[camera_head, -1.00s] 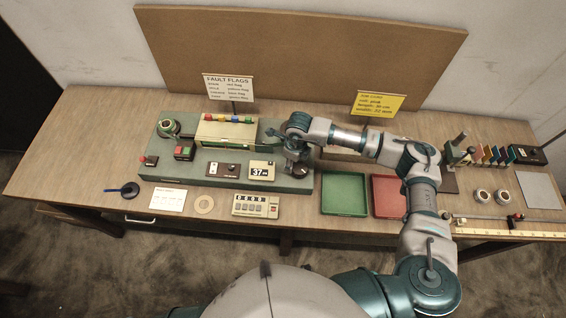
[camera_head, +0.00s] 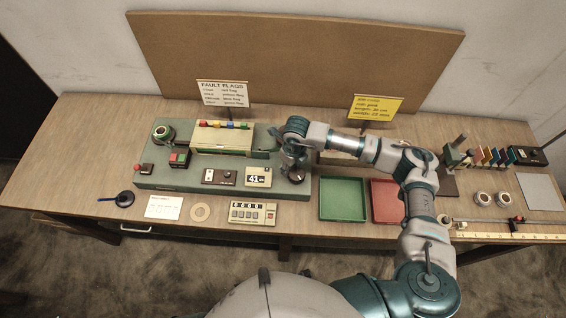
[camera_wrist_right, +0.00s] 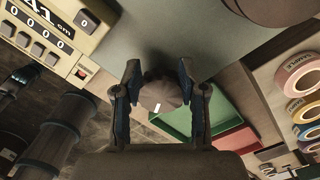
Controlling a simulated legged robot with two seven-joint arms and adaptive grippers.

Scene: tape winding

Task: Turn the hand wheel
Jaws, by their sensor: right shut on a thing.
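The hand wheel (camera_head: 296,175) is a small dark round knob at the front right corner of the green machine base (camera_head: 200,178). In the right wrist view the hand wheel (camera_wrist_right: 160,95) sits between the two fingertips, with a small white mark on it. My right gripper (camera_wrist_right: 158,75) is shut on it from above. In the head view my right gripper (camera_head: 293,158) partly covers the wheel. The length display (camera_head: 258,176) on the machine reads 41 cm. My left gripper is in no view.
A green tray (camera_head: 343,198) and a red tray (camera_head: 385,201) lie right of the machine. A counter box (camera_head: 252,213) stands in front of it. Tape rolls (camera_wrist_right: 297,75) show right in the wrist view. A yellow job card (camera_head: 374,108) stands behind my right arm.

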